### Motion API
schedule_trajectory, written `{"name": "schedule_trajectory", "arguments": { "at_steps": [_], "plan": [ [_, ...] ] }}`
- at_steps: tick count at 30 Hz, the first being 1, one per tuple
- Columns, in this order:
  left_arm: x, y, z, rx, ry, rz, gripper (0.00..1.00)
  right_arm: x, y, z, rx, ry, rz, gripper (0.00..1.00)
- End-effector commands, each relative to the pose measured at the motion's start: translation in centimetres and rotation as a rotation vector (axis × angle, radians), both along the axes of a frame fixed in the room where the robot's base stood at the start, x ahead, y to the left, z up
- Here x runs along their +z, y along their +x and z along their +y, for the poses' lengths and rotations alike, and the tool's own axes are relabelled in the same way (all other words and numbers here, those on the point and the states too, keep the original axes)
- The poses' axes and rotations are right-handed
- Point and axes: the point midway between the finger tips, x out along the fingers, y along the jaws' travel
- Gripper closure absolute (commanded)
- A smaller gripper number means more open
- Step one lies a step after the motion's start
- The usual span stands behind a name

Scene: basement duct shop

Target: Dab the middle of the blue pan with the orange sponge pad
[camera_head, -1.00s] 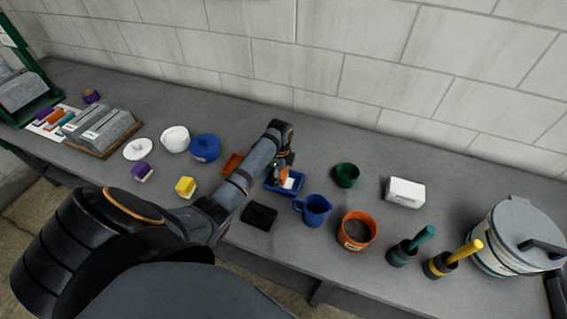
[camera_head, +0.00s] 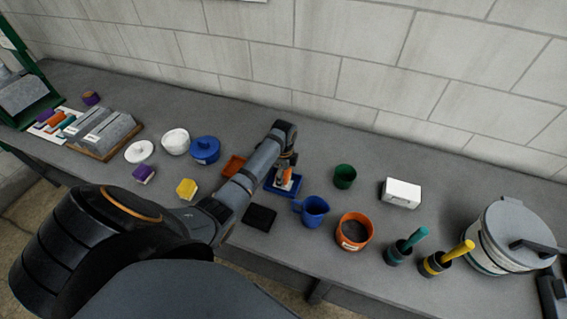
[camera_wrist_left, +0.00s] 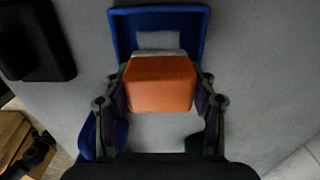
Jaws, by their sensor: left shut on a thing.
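My left gripper (camera_head: 285,176) is shut on the orange sponge pad (camera_wrist_left: 160,84). The pad is a block with a pale layer along its far edge in the left wrist view, gripped from both sides. It is over the blue pan (camera_wrist_left: 160,19), a shallow tray that also shows in the head view (camera_head: 270,188). A pale patch (camera_wrist_left: 157,40) on the pan's floor shows just beyond the pad. The pad and gripper hide part of the pan. I cannot tell whether the pad touches the floor of the pan. My right gripper is not in view.
A blue jug (camera_head: 311,211), a black block (camera_head: 260,217) and an orange tray (camera_head: 234,166) stand close around the pan. A green cup (camera_head: 344,177) and an orange pot (camera_head: 354,232) are to the right. Yellow (camera_head: 187,189) and purple (camera_head: 144,174) pads lie left.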

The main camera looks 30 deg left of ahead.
Motion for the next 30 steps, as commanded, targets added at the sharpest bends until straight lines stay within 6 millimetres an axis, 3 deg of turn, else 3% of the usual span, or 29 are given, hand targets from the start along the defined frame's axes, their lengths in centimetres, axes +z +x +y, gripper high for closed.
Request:
{"name": "schedule_trajectory", "arguments": {
  "at_steps": [1,12,21,30],
  "plan": [
    [1.0,0.0,0.0,0.0,0.0,0.0,0.68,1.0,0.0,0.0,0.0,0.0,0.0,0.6],
    [4.2,0.0,0.0,0.0,0.0,-0.001,0.68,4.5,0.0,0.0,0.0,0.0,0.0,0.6],
    [6.2,0.0,0.0,-0.001,0.0,-0.001,0.68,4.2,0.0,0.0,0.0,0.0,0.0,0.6],
    [6.3,0.0,0.0,0.0,0.0,0.0,0.68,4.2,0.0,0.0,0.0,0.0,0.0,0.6]
  ]
}}
